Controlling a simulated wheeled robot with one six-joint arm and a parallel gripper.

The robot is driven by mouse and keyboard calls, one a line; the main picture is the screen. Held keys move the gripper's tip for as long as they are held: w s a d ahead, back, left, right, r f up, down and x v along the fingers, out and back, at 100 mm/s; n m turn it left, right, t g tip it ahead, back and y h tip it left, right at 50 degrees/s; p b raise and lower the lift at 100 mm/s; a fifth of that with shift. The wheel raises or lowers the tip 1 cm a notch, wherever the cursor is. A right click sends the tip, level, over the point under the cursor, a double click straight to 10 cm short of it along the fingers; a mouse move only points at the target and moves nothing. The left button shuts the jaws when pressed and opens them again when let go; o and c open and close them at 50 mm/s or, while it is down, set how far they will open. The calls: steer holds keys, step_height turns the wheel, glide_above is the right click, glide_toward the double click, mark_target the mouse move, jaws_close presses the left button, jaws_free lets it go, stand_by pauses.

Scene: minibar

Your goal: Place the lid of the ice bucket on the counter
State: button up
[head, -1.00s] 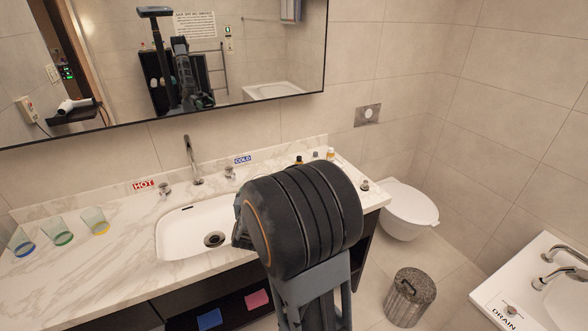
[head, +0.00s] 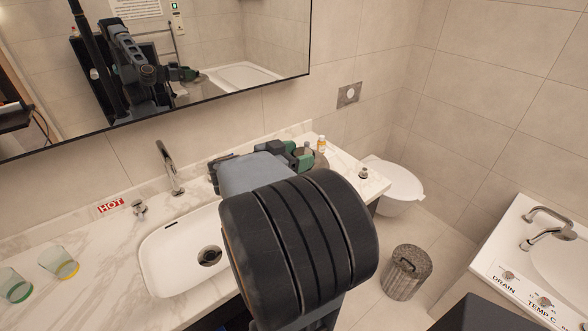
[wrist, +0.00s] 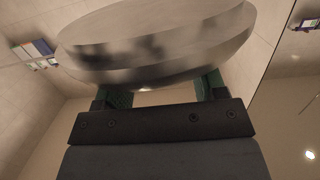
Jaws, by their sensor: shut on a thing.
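My gripper (head: 304,156) is over the right part of the marble counter (head: 90,232), with my own arm covering much of that area. In the wrist view my gripper (wrist: 163,88) has its green fingers shut beneath a wide, round, shiny metal disc, the lid (wrist: 160,38). The grip point between the fingers is mostly hidden by the lid. In the head view only a small greyish part of the lid (head: 320,161) seems to show beside the green fingers. The ice bucket itself I cannot make out; my arm may hide it.
A white sink (head: 180,262) with a faucet (head: 168,165) lies left of my arm. Coloured-base glasses (head: 58,262) stand at the far left. Small bottles (head: 321,144) stand at the back right, and a small item (head: 363,173) near the right end. A mirror (head: 200,60) hangs above.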

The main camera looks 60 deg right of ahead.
mark_target(299, 147)
steer(key=shift+s, duration=0.2)
steer(key=shift+w, duration=0.1)
steer(key=w+d+f+p, duration=0.2)
steer(key=w+d+f, duration=0.5)
steer(key=d+f, duration=0.5)
steer(key=shift+f+p, duration=0.3)
steer(key=shift+p, duration=0.05)
steer(key=o, duration=1)
